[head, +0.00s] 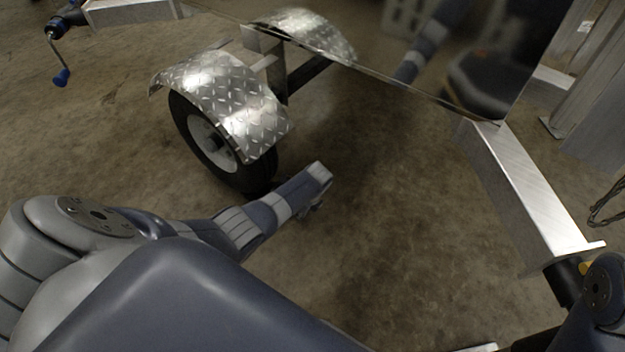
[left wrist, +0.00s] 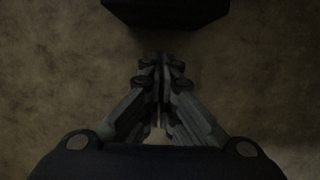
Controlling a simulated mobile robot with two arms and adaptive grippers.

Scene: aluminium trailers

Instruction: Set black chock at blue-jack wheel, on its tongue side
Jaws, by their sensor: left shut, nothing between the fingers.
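The wheel (head: 205,140) of the blue-jack trailer stands on the floor under a diamond-plate fender (head: 222,98). The jack with the blue handle (head: 62,77) is at the upper left, on the tongue (head: 130,8). My left gripper (head: 317,207) is low over the floor, right of the wheel's lower edge. In the left wrist view the fingers (left wrist: 161,65) are together and empty. Just beyond their tips is a dark angular block (left wrist: 165,12) that looks like the black chock; it is cut by the frame's top edge. In the head view I cannot make the chock out.
A shiny trailer panel (head: 400,60) overhangs the floor at the top. A metal beam (head: 525,190) with an end plate lies at the right. My left arm covers the lower left. The floor (head: 370,240) between gripper and beam is clear.

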